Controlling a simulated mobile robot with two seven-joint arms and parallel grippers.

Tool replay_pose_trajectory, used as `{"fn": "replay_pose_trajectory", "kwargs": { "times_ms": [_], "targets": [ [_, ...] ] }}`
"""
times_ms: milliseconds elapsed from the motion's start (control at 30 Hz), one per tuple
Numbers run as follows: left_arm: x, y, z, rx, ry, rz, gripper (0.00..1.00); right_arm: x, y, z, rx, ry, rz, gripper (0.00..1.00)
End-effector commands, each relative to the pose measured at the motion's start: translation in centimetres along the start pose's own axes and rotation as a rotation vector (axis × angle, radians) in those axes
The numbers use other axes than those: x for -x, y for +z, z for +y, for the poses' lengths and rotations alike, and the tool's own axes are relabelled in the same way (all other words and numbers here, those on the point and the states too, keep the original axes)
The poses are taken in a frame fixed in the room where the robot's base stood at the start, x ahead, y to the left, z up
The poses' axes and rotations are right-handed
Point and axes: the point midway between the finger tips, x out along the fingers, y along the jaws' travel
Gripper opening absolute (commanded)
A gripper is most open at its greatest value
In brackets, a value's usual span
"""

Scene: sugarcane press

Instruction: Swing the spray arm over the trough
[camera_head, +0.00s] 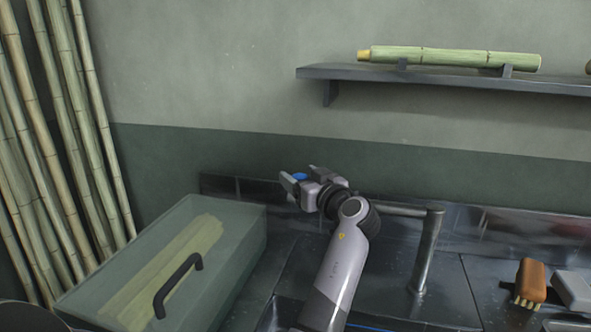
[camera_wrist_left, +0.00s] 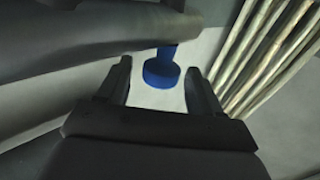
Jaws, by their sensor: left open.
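The spray arm (camera_head: 426,250) is a metal post with a horizontal pipe running left from its top, behind my left arm. My left gripper (camera_head: 301,178) is open at the far side of the counter, in front of the back wall. A blue piece (camera_head: 299,176), which looks like the spray arm's end, shows between its fingers. In the left wrist view the blue piece (camera_wrist_left: 161,70) lies between the open fingertips, with gaps on both sides. Part of the pipe is hidden by my arm. The trough is barely visible at the bottom edge. My right gripper is not in view.
A clear lidded box (camera_head: 230,221) with a dark handle and pale green cane inside stands at left. Bamboo poles (camera_head: 75,130) lean on the wall. A brush (camera_head: 530,282) lies at right. A wall shelf (camera_head: 440,77) holds a cane stalk (camera_head: 450,56).

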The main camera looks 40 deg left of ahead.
Motion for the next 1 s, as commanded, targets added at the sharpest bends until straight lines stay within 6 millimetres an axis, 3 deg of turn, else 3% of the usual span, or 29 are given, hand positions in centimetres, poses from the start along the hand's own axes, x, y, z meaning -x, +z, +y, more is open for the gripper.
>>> {"fn": "replay_pose_trajectory", "kwargs": {
  "times_ms": [200,500,567,700,733,1000],
  "targets": [
    [-2.3,-0.1,0.0,0.0,-0.001,0.0,0.65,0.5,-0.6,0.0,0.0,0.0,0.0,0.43],
    [-2.6,0.1,0.0,0.0,0.0,-0.001,0.65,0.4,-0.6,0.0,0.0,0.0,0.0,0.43],
    [-2.6,0.1,0.0,0.0,0.0,-0.001,0.49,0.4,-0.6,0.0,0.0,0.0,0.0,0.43],
    [-2.6,0.0,0.0,0.0,0.0,-0.001,0.03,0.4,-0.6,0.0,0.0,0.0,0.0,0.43],
    [-2.6,0.0,0.0,0.0,0.0,-0.001,0.0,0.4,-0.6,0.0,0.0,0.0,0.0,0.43],
    [-2.6,0.1,0.0,0.001,-0.003,0.0,0.0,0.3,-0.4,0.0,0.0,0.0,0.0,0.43]
  ]
}}
